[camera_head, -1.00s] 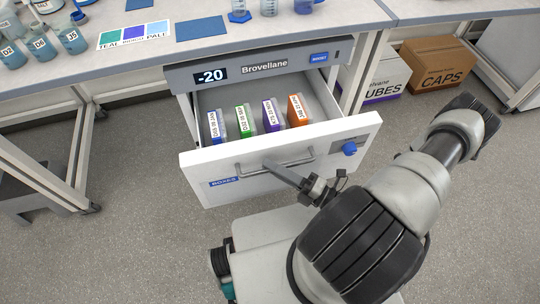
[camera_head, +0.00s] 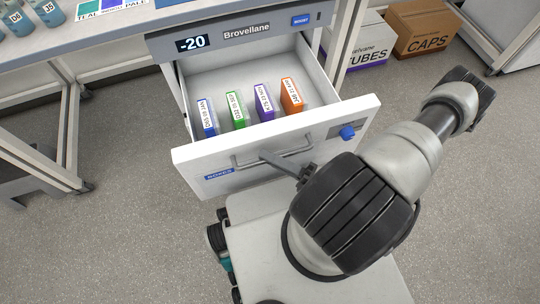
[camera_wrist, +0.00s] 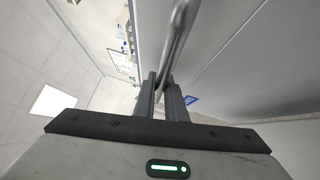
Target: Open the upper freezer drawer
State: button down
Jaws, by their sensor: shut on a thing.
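The upper freezer drawer (camera_head: 240,165) is white and stands pulled out from under the bench, below the panel marked -20 and Brovellane (camera_head: 230,38). Its front carries a grey bar handle (camera_head: 295,158), which also shows in the wrist view (camera_wrist: 178,38). My gripper (camera_head: 268,157) is shut on the handle, its narrow fingers (camera_wrist: 162,85) around the bar. Inside the drawer stand a blue box (camera_head: 206,117), a green box (camera_head: 236,109), a purple box (camera_head: 264,102) and an orange box (camera_head: 292,96). My arm hides part of the floor at the right.
Cardboard boxes marked CAPS (camera_head: 425,28) and TUBES (camera_head: 366,40) stand on the floor behind right. The bench top (camera_head: 130,22) lies above left.

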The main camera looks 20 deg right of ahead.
jog(key=c, duration=1.8)
grip_release()
jog(key=v, duration=1.7)
jog(key=shift+s+d, duration=0.15)
jog(key=shift+s, duration=0.05)
jog(key=shift+d, duration=0.1)
